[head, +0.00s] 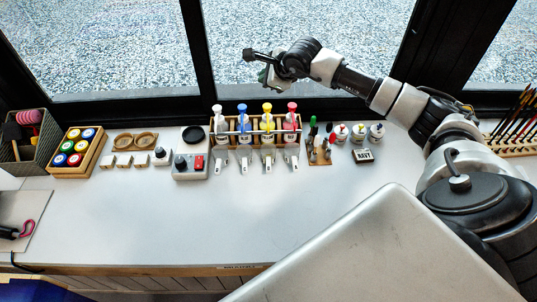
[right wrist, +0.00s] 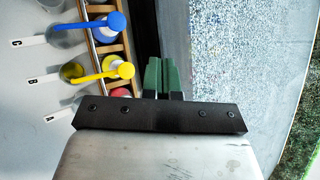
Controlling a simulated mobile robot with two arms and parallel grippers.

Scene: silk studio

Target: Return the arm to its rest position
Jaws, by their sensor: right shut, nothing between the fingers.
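My right arm reaches in from the right in the head view, raised in front of the window. Its gripper (head: 268,72) is held above and behind the bottle rack. In the right wrist view the green fingers (right wrist: 162,78) are together with nothing between them. The wooden rack (head: 256,138) holds bottles with white, blue, yellow and red tops, and labelled tags stand in front of it. The blue top (right wrist: 108,27) and yellow top (right wrist: 118,69) also show in the right wrist view, left of the fingers and apart from them. My left gripper is not in view.
A grey switch box (head: 190,166) and a tray of coloured jars (head: 76,170) stand left of the rack. Small jars (head: 358,134) and a brush stand (head: 515,143) stand to the right. The window frame (head: 197,50) is behind.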

